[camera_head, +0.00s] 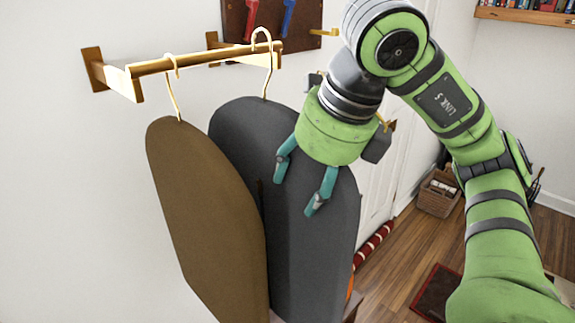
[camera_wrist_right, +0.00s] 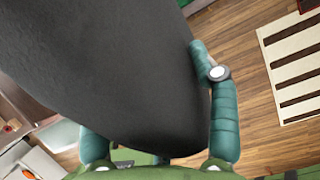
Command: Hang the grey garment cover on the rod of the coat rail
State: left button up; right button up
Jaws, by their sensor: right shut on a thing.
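The grey garment cover (camera_head: 293,240) hangs upright below the wall-mounted coat rail. Its brass hook (camera_head: 270,75) curves over the top of the rod (camera_head: 205,60) near the right end. I cannot tell whether the hook rests on the rod or sits just above it. My right gripper (camera_head: 297,192) is shut on the grey cover at its upper right part. In the right wrist view the dark cover (camera_wrist_right: 110,70) fills the space between the two teal fingers. My left gripper is not in view.
A brown garment cover (camera_head: 205,215) hangs from the rod by its own hook, left of the grey one and partly in front of it. A board with red and blue items (camera_head: 272,22) is on the wall behind. A wicker basket (camera_head: 438,193) stands on the floor at right.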

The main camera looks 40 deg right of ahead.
aim_at(266, 173)
jog(key=shift+w+r, duration=0.1)
jog(key=shift+w, duration=0.05)
jog(key=shift+w+a, duration=0.1)
jog(key=shift+w, duration=0.25)
jog(key=shift+w+a, duration=0.15)
jog(key=shift+w, duration=0.95)
jog(key=shift+w+a+r+p, duration=0.15)
jog(key=shift+w+p, duration=0.45)
jog(key=shift+w, duration=0.8)
jog(key=shift+w+a+f+p, duration=0.15)
jog(key=shift+w+p, duration=0.4)
jog(key=shift+w, duration=0.85)
pick_arm(q)
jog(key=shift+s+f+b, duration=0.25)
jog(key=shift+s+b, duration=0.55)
jog(key=shift+b, duration=0.6)
pick_arm(e)
jog(key=shift+s+f, duration=0.1)
jog(key=shift+f, duration=1.3)
